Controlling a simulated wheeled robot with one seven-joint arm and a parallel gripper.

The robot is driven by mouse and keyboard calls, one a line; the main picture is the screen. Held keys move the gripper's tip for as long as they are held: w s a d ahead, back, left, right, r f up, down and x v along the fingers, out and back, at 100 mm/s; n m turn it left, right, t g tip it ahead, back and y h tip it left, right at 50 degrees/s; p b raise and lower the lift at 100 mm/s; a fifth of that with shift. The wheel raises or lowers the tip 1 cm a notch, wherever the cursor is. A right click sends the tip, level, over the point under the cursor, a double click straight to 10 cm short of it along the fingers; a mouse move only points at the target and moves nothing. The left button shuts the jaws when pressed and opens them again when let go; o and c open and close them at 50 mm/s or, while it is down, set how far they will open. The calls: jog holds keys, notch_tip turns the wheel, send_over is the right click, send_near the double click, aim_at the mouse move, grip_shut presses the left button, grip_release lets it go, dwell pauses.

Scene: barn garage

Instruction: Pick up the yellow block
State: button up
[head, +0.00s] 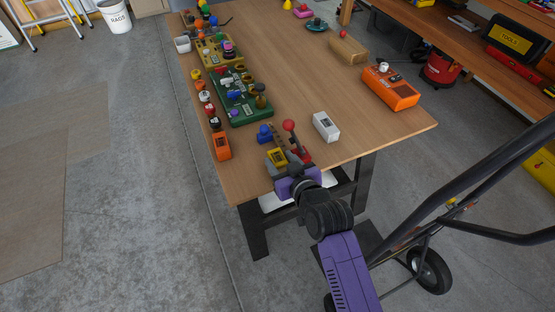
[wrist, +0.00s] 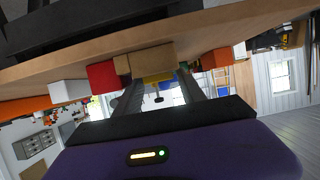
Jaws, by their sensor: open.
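The yellow block (head: 277,156) is at the near end of the wooden table in the head view, close to the table edge. It also shows in the wrist view (wrist: 158,77), which is upside down, between the two fingers and beside a tan block (wrist: 150,58). My gripper (head: 281,161) is at the near table edge, with its fingers pointing toward the yellow block. In the wrist view my gripper (wrist: 161,84) is open, fingers apart. I cannot tell whether they touch the block; my gripper partly hides it.
A red-knobbed lever (head: 289,126) stands close on the right, a blue object (head: 264,134) just beyond. A white box (head: 326,126) and an orange case (head: 389,88) lie farther right. A green tray (head: 240,108) holds several items. The table's middle is clear.

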jog(key=shift+c, duration=0.2)
grip_shut()
